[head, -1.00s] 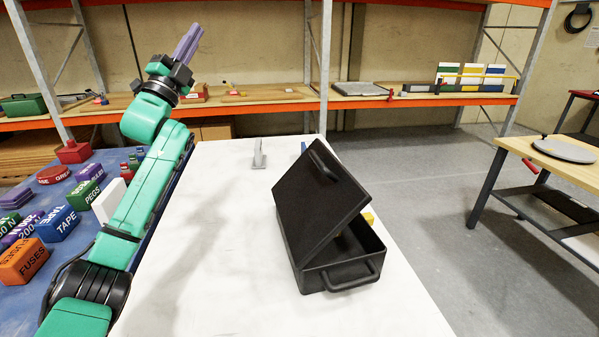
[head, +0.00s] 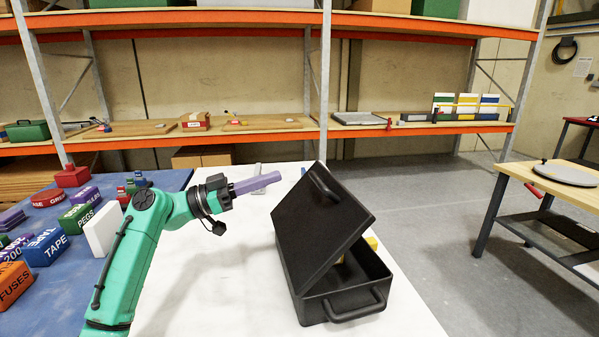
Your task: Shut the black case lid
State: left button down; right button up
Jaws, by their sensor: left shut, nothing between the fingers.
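The black case (head: 345,290) stands on the white table top with its handle toward the near right. Its black lid (head: 318,225) is partly open, tilted up and leaning over the case, with a handle on its upper edge. Something yellow (head: 371,243) shows at the case's far right side, partly hidden. My left gripper (head: 278,177) has purple fingers, shut and empty. It points right, just left of the lid's upper part in the picture; I cannot tell whether they touch. My right gripper is not in view.
The white table (head: 210,290) is clear left of the case. A grey metal piece (head: 257,167) stands behind my left gripper. A blue table (head: 70,290) at left holds labelled boxes. A wooden bench (head: 560,180) stands at right. Shelves line the back wall.

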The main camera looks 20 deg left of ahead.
pick_arm(q)
jog(key=w+d+f+p, duration=0.1)
jog(key=w+d+p, duration=0.2)
jog(key=d, duration=0.3)
jog(key=shift+w+f, duration=0.15)
jog(key=shift+w, duration=0.2)
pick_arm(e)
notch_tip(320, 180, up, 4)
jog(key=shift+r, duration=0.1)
